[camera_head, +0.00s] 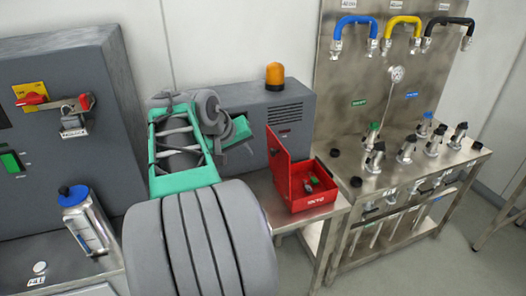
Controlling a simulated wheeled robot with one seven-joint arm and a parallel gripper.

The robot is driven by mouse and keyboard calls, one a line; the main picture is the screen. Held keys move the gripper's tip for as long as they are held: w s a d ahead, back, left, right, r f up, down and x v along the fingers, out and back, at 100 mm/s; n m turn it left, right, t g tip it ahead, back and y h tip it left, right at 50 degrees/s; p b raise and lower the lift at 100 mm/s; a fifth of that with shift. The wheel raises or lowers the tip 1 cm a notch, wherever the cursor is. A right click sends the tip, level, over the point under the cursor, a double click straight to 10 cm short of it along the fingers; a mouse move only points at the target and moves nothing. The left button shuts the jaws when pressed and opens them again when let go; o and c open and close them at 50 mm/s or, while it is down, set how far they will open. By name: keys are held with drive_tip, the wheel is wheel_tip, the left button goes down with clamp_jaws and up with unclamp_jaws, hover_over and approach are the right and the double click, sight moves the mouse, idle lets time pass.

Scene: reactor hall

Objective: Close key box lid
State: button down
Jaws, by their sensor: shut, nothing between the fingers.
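The red key box (312,201) stands on a small metal table to the right of my arm. Its red lid (278,155) is open and stands up at the box's left side. Small green and red items lie inside the box. My gripper (239,144) is left of the lid, near its upper part, in front of the grey cabinet. It is shut and holds nothing. My arm hides part of the table left of the box.
A grey cabinet with an orange beacon (275,76) stands behind the box. A steel valve bench (415,172) with colored hoses is at right. A grey control panel (62,130) and a metal bottle (84,225) are at left.

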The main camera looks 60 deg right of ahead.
drive_tip(key=s+d+f+p, duration=0.1)
drive_tip(key=s+d+f, duration=0.2)
drive_tip(key=d, duration=0.2)
drive_tip(key=shift+p, duration=0.3)
drive_tip(key=shift+d+r, duration=0.1)
